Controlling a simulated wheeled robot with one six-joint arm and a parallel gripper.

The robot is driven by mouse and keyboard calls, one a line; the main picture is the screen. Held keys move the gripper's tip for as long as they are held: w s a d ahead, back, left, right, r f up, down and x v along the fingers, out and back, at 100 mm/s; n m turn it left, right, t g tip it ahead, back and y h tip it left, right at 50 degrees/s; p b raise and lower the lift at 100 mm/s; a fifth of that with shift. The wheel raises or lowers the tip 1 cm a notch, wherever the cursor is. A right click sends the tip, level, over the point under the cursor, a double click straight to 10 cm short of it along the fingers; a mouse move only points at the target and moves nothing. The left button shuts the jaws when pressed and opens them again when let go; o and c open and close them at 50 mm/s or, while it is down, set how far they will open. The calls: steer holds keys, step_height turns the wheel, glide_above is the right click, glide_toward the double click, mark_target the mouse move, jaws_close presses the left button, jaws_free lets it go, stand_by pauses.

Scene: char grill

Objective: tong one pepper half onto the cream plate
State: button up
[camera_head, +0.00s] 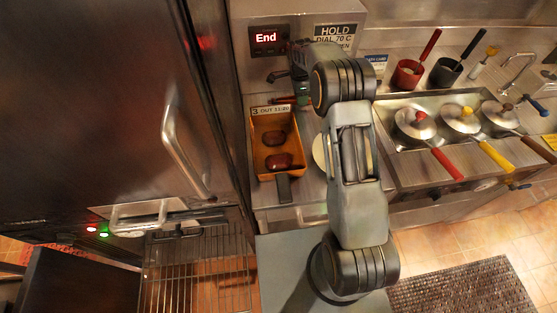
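An orange-brown tray (258,168) with a dark handle stands on the steel counter, left of my arm. Two dark red, rounded pieces lie in it: one farther back (274,138) and one nearer the handle (279,161). They look like the pepper halves, but I cannot be sure. A pale round rim, probably the cream plate (319,152), shows beside my arm, which hides most of it. My gripper (301,92) is at the back of the counter, beyond the tray. Its fingers are small and dark here. A thin reddish item (283,100) lies beside it; I cannot tell whether it is held.
Pans with red, yellow and dark handles (415,123) sit in a steel well at right. A red pot (408,73) and a dark pot (446,71) stand behind them. A tall dark cabinet (90,100) closes off the left. A wire rack (200,265) is low in front.

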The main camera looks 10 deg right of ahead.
step_height(320, 180, up, 11)
steer(key=p, duration=0.6)
